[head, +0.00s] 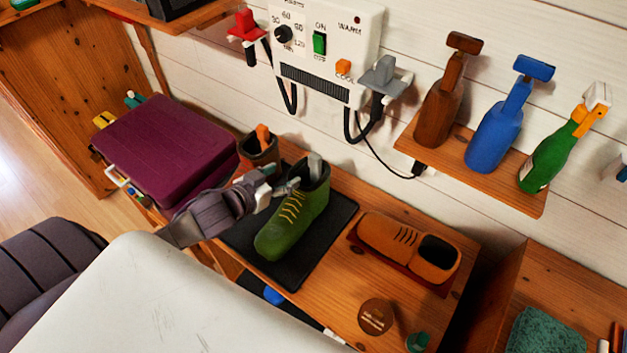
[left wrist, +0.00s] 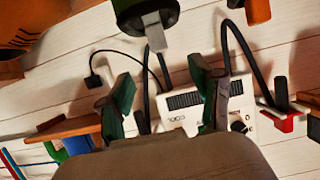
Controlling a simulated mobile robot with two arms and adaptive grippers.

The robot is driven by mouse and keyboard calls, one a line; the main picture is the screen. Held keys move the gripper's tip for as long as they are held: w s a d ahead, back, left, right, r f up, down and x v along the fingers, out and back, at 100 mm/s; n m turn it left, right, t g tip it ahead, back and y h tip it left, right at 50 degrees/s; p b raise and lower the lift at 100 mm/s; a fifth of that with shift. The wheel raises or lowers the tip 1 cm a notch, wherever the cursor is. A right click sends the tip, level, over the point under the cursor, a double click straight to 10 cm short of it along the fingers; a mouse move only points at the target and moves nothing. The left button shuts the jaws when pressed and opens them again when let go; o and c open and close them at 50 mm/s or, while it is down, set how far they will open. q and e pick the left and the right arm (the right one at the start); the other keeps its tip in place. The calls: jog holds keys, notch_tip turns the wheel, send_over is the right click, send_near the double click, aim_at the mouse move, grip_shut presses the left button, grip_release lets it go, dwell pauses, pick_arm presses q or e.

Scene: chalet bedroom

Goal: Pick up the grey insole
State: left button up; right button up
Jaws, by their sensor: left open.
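The grey insole (head: 315,164) sticks up out of the opening of a green boot (head: 293,222) with yellow laces, which stands on a black mat (head: 330,228). The lower part of the insole is hidden inside the boot. My left gripper (head: 284,182) is open and empty, just left of the boot's opening. In the left wrist view the scene appears upside down; the insole (left wrist: 155,36) shows beyond and between my spread fingers (left wrist: 163,92), below the green boot (left wrist: 143,8). My right gripper is not in view.
A purple case (head: 165,148) is left, an orange shoe (head: 405,242) right. A white control box (head: 328,50) with cables hangs above; bottles stand on a shelf (head: 470,168) at right.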

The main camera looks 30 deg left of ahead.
pick_arm(q)
send_near(312, 158)
jog(key=x, duration=0.4)
jog(key=shift+w+a+f+p, duration=0.1)
jog(key=shift+w+p, duration=0.2)
jog(key=shift+w, duration=0.1)
jog(key=shift+w+f, duration=0.25)
jog(key=shift+w, duration=0.45)
jog(key=x, duration=0.3)
jog(key=p+x, duration=0.1)
jog(key=shift+w+d+f, duration=0.15)
jog(key=shift+d+f, duration=0.1)
jog(key=shift+d, duration=0.05)
grip_shut()
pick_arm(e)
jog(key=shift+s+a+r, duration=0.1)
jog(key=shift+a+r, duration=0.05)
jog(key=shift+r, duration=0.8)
